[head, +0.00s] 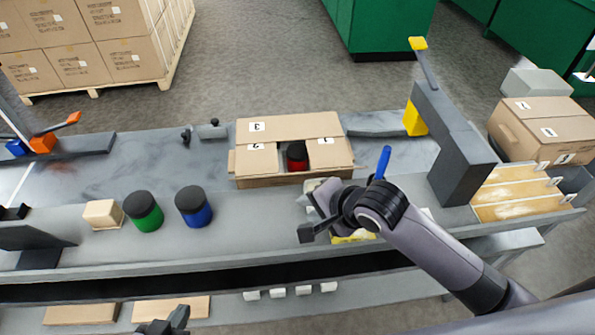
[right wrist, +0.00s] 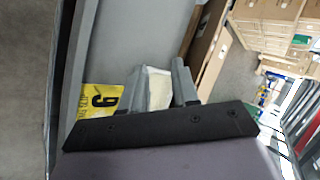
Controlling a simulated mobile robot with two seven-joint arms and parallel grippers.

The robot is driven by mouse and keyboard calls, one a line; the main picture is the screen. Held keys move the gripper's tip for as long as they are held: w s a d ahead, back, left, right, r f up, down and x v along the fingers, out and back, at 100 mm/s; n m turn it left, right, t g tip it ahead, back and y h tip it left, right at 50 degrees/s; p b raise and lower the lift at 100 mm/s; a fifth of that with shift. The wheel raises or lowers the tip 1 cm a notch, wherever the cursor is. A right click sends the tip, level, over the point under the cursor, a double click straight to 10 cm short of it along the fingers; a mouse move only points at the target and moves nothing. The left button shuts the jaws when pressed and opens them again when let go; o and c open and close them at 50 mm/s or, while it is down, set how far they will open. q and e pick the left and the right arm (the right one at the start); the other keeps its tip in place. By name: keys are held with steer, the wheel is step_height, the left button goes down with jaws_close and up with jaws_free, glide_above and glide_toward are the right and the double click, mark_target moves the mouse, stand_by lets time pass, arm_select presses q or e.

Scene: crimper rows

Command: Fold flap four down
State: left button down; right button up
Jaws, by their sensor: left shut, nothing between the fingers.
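A cardboard box (head: 290,126) stands on the bench in the head view. No label 4 is readable; the near side shows a cardboard strip (head: 285,181). My left gripper (head: 168,325) is shut and empty at the bottom edge.
A green jar (head: 143,212), a blue jar (head: 194,207) and a small tan block (head: 103,214) stand left of the box. A dark post (head: 455,150) rises at right.

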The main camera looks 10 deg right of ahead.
steer(key=w+m, duration=0.2)
steer(key=w+r+m, duration=0.1)
steer(key=w+m, duration=0.1)
steer(key=w, duration=0.1)
steer(key=w+d+m, duration=0.1)
steer(key=w+m, duration=0.1)
steer(key=shift+w+r+t, duration=0.3)
steer(key=shift+r+t, duration=0.1)
steer(key=shift+b+x, duration=0.35)
steer(key=shift+x, duration=3.1)
jaws_close()
